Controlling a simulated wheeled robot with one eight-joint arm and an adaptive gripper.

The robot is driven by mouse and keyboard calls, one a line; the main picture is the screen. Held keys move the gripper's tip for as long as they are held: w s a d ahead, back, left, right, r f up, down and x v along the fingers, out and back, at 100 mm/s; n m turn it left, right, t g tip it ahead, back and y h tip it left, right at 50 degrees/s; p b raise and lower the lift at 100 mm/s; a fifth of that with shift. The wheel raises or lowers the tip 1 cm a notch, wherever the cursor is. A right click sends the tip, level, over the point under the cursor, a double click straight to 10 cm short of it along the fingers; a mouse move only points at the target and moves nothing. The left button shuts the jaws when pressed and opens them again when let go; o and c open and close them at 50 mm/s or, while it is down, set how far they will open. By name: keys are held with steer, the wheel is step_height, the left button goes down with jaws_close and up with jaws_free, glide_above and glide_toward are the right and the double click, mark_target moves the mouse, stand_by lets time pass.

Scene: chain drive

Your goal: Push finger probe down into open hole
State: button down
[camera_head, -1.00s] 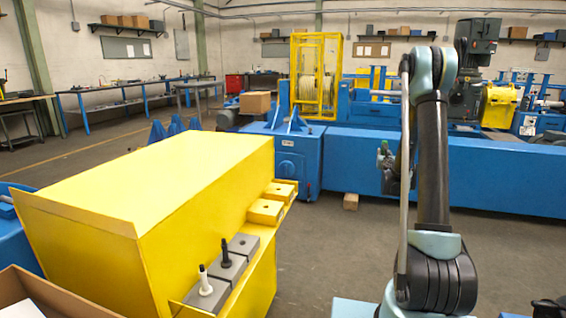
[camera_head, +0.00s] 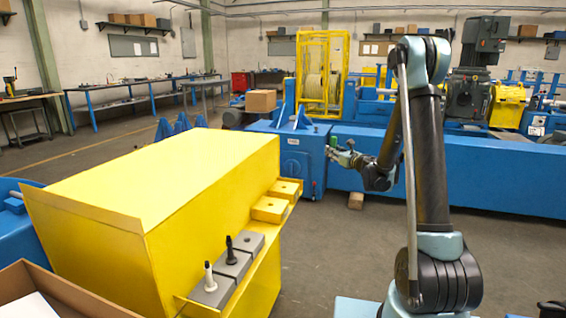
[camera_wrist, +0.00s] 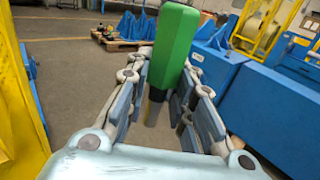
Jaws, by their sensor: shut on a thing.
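My gripper (camera_head: 341,153) is out over the floor to the right of the yellow cabinet (camera_head: 150,190), apart from it. In the wrist view my gripper (camera_wrist: 165,90) is shut on a green block-shaped piece (camera_wrist: 175,48) with a dark lower part; I take it for the finger probe. Its lower end is partly hidden by the fingers. On the cabinet's side ledge stand grey blocks: one with a white peg (camera_head: 209,277), one with a black peg (camera_head: 230,250), and one bare grey block (camera_head: 251,242) with a small dark hole on top.
Two yellow blocks (camera_head: 270,208) stand farther along the same ledge. A cardboard box (camera_head: 45,295) is at the near left. A long blue machine frame (camera_head: 450,165) runs behind my arm. Open floor lies between the cabinet and that frame.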

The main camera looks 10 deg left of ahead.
steer(key=s+a+r+n+g+y, duration=0.1)
steer(key=s+a+n+g+y, duration=0.2)
steer(key=s+a+g, duration=0.3)
steer(key=s+a+r+n+g+y, duration=0.1)
steer(key=s+a+n+g, duration=0.5)
steer(key=s+a, duration=0.6)
steer(key=s+y, duration=0.1)
steer(key=s, duration=0.3)
steer(key=shift+r+g+y, duration=0.15)
steer(key=shift+g+y, duration=0.15)
steer(key=shift+y, duration=0.1)
steer(key=shift+f, duration=2.9)
steer(key=shift+s+f, duration=0.15)
steer(key=shift+f, duration=0.1)
steer(key=shift+a, duration=0.15)
stand_by(2.1)
